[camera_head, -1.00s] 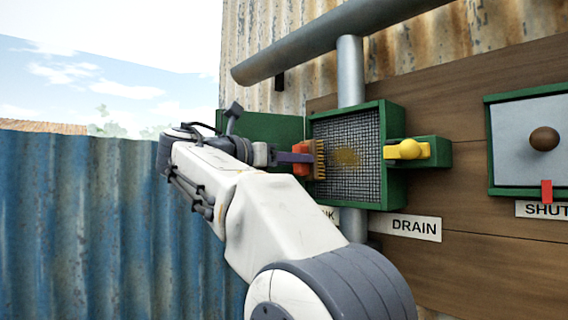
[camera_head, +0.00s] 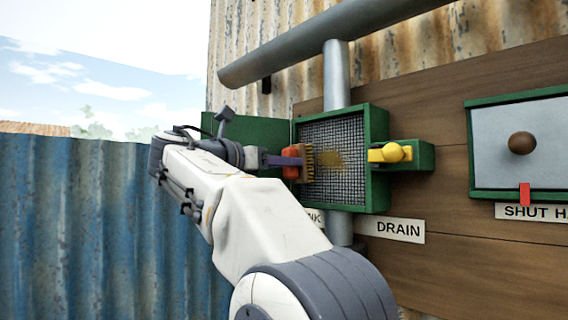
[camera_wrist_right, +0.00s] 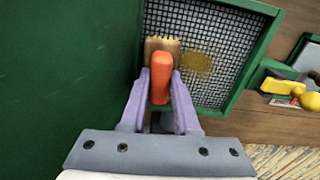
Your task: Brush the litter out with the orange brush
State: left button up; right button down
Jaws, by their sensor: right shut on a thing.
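The orange brush (camera_head: 291,164) is held in my right gripper (camera_head: 283,161), with its tan bristles pointing right toward the mesh. It also shows in the right wrist view (camera_wrist_right: 160,78), between the two purple fingers (camera_wrist_right: 160,90). The bristles are at the left side of the mesh screen (camera_head: 345,185) in the green-framed box (camera_head: 377,160). I cannot tell whether they touch the mesh. A brownish-yellow patch of litter (camera_head: 331,160) lies on the mesh just right of the bristles, and shows in the wrist view (camera_wrist_right: 197,64). My left gripper is not in view.
An open green door (camera_head: 250,128) stands left of the box. A yellow knob (camera_head: 393,153) on a green bracket is on its right. A grey pipe (camera_head: 337,75) runs above. A grey panel with a brown knob (camera_head: 522,143) is farther right. A DRAIN label (camera_head: 398,229) is below.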

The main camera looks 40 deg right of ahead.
jog(key=shift+d, duration=0.75)
